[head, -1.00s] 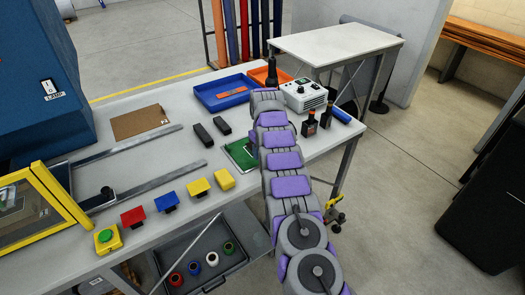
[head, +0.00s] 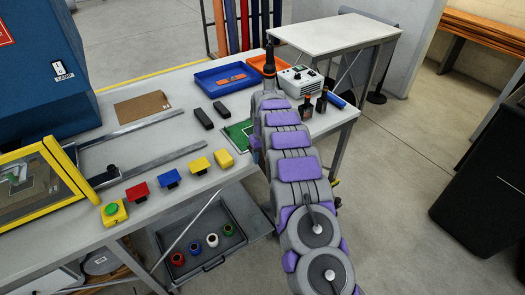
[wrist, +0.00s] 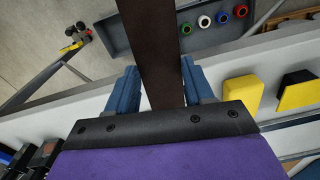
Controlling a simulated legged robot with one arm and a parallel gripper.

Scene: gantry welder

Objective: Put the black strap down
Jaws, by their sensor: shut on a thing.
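The black strap (wrist: 155,50) shows in the wrist view as a long, flat, very dark band. It runs from the top edge down between the two blue fingers of my gripper (wrist: 160,88). My gripper is shut on it. The strap's far end is cut off by the top of the view. My gripper is above the workbench's front edge, with part of the open drawer beyond it.
The white workbench (head: 140,137) holds a blue tray (head: 222,90), two black blocks (head: 202,118), a green board (head: 238,134), colored buttons and dark bottles (head: 305,107). An open drawer (head: 228,234) with several colored rings is below its front edge. A white side table (head: 335,33) stands behind.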

